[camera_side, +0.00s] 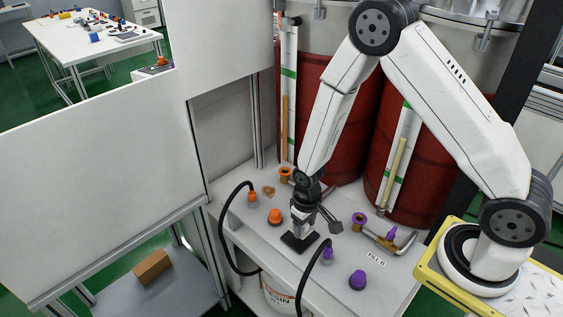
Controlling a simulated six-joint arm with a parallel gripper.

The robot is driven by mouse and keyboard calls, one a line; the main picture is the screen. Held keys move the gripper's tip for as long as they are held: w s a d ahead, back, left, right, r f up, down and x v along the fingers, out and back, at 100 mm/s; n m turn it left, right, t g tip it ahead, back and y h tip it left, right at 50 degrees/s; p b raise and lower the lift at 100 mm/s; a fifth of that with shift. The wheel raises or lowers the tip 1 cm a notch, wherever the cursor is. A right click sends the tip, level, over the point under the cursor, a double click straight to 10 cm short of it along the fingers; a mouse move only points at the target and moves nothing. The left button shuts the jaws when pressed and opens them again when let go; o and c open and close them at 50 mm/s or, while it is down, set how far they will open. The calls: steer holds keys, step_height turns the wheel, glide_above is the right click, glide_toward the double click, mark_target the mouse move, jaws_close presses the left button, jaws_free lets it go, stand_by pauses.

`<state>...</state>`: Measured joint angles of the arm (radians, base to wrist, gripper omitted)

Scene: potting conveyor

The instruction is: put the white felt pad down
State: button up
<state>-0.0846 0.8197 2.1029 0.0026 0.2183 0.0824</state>
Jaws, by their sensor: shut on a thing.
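My gripper (306,212) points down over the grey bench, left of its middle. It is shut on the white felt pad, of which a small pale part (301,229) seems to show at the jaws. The pad's outline is too small to make out. A flat black square base (300,242) lies on the bench right below the jaws. I cannot tell whether the pad touches it.
The bench (392,272) carries an orange-capped part (275,216) left of the gripper and a purple-capped part (358,280) to the right. Dark hoses (229,232) arch over its front edge. Red drums (403,165) stand behind.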

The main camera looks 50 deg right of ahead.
mark_target(304, 232)
steer(key=shift+f, duration=1.45)
steer(key=shift+f, duration=0.15)
steer(key=o, duration=1.1)
steer(key=shift+r, duration=6.15)
